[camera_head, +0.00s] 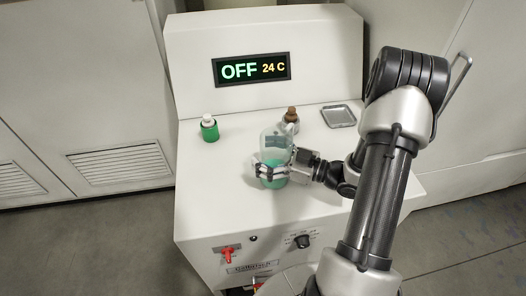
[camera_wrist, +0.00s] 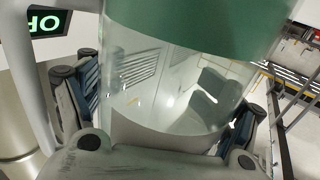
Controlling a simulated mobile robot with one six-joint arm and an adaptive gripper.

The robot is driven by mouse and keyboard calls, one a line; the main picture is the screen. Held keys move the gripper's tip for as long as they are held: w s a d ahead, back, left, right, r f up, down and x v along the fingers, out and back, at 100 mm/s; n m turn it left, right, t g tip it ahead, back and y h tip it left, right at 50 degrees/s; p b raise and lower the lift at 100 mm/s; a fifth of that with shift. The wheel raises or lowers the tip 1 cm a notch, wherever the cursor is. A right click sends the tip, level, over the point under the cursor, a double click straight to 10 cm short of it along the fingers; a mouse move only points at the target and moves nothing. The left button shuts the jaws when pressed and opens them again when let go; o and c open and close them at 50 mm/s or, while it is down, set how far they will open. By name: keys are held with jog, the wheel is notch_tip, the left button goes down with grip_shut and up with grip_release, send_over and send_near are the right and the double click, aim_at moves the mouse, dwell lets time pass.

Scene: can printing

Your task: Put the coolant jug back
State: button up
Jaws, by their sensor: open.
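The coolant jug (camera_head: 277,146) is clear with green liquid in its lower part. It appears upright on the white top of the machine, near the front middle. My gripper (camera_head: 271,171) reaches in from the right, with its fingers on either side of the jug's lower body. The jug also fills the middle of the wrist view (camera_wrist: 195,28), between the two finger pads. My gripper is open around it, and I cannot tell whether either pad touches. Part of the jug's lower body is hidden by the fingers in the head view.
A green bottle with a white cap (camera_head: 209,130) stands to the left. A brown-capped bottle (camera_head: 291,115) stands close behind the jug. An empty metal tray (camera_head: 339,116) lies at the back right. A display (camera_head: 252,69) reads OFF, 24 C. The front left of the top is clear.

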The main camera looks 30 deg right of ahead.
aim_at(290, 160)
jog(key=shift+o, duration=0.7)
jog(key=p+v, duration=0.1)
jog(key=v, duration=0.4)
jog(key=p+v, duration=0.1)
jog(key=v, duration=0.5)
jog(key=shift+s+d+r, duration=0.15)
jog(key=shift+d+r, duration=0.05)
jog(key=shift+s+d, duration=0.15)
jog(key=shift+s, duration=0.1)
